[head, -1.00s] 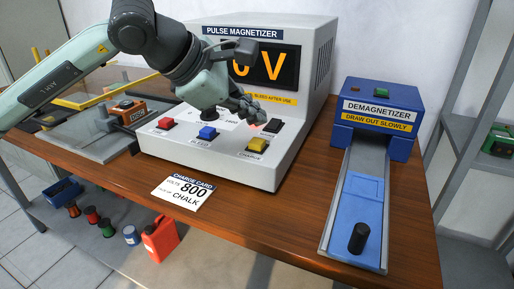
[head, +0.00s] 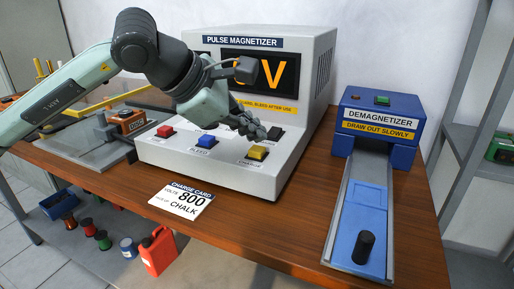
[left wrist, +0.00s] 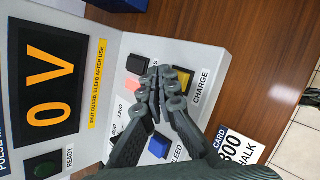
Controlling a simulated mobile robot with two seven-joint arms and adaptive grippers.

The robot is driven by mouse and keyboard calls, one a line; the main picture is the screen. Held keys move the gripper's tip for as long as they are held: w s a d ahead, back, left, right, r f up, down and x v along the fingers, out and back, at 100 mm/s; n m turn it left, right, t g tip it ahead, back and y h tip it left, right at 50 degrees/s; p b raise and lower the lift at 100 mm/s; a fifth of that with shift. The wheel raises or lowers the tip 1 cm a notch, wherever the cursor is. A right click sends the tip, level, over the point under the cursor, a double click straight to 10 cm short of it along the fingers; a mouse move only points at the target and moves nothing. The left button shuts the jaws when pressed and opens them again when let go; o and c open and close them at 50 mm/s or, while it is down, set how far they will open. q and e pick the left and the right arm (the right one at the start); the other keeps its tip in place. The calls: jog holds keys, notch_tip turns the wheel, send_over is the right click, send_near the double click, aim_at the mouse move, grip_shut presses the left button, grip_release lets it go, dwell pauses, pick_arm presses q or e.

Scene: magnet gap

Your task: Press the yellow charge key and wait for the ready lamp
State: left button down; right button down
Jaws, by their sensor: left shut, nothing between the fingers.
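The pulse magnetizer (head: 300,150) stands on the wooden bench. Its yellow charge key (head: 258,153) is at the front right of its sloped panel. My left gripper (head: 256,132) is shut and empty, its fingertips just above and behind the yellow key; I see no clear contact. In the left wrist view, the closed fingers (left wrist: 166,72) cover most of the yellow key beside the CHARGE label. The ready lamp (left wrist: 42,166) is dark green and looks unlit; my arm hides it in the head view. The display (left wrist: 48,88) reads 0 V. My right gripper is not in view.
A charge card (head: 181,199) reading 800 volts lies in front. The blue demagnetizer (head: 378,125) with a dark cylinder (head: 363,247) on its slide stands to the right.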

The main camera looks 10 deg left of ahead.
aim_at(254, 150)
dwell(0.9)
pick_arm(q)
jog(key=shift+f+b, duration=0.4)
jog(key=shift+b, duration=0.3)
jog(key=shift+f+b, duration=0.55)
jog(key=shift+b, duration=0.15)
dwell(0.4)
dwell(0.5)
jog(key=shift+r+p, duration=0.45)
jog(key=shift+r, duration=0.5)
jog(key=shift+r+p, duration=1.4)
jog(key=shift+r, duration=1.1)
